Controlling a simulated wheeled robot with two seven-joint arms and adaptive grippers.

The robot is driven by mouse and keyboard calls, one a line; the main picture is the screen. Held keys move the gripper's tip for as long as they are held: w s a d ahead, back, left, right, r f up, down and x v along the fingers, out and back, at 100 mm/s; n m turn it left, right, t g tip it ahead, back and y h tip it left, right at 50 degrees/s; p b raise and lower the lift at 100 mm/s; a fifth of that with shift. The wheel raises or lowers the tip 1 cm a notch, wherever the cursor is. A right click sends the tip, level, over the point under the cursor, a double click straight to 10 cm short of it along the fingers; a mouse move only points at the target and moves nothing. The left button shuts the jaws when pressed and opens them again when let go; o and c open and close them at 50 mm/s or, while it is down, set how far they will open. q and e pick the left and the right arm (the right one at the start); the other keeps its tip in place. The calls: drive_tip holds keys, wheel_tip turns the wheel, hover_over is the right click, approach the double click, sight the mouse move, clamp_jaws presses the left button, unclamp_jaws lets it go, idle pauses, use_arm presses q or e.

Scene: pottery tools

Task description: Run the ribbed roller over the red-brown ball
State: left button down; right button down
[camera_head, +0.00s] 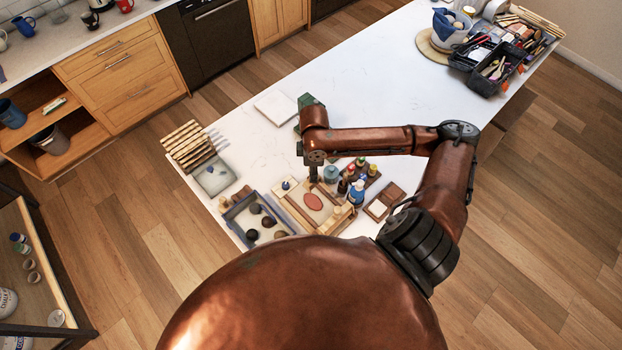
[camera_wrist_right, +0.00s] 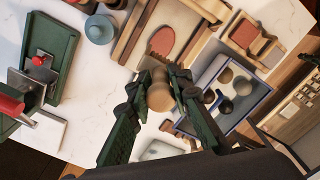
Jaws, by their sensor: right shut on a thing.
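My right gripper (camera_head: 313,179) reaches down over the wooden work board at the near end of the white counter. In the right wrist view its dark green fingers (camera_wrist_right: 165,88) are shut on a tan wooden piece (camera_wrist_right: 160,97), which seems to be the ribbed roller's handle; the fingers hide part of it. The red-brown clay (camera_head: 313,201) lies on the board as a flat oval, not a round ball. It also shows in the right wrist view (camera_wrist_right: 163,40), just beyond the held piece. I cannot tell whether roller and clay touch. My left gripper is not in view.
A blue-rimmed tray (camera_head: 231,222) with several dark clay balls stands left of the board. Small bottles (camera_head: 357,190) and a blue-grey pot (camera_head: 331,173) stand close on its right and back. A black tool caddy (camera_head: 489,80) is far off; the counter's middle is clear.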

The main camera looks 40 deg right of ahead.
sight(314, 184)
drive_tip(key=shift+s+f, duration=0.25)
drive_tip(key=shift+f, duration=0.35)
drive_tip(key=shift+a+f+b, duration=0.1)
drive_tip(key=shift+f+b, duration=0.65)
drive_tip(key=shift+w+f+b, duration=0.15)
drive_tip(key=shift+f+b, duration=0.3)
drive_tip(key=shift+f, duration=0.25)
drive_tip(key=shift+f+b, duration=0.75)
drive_tip(key=shift+f, duration=0.15)
drive_tip(key=shift+f+b, duration=0.55)
drive_tip(key=shift+b, duration=0.05)
wheel_tip(314, 184, down, 5)
drive_tip(key=b, duration=0.5)
drive_tip(key=shift+r+b, duration=0.1)
drive_tip(key=shift+b, duration=0.3)
drive_tip(key=shift+f, duration=0.6)
drive_tip(key=shift+s, duration=0.2)
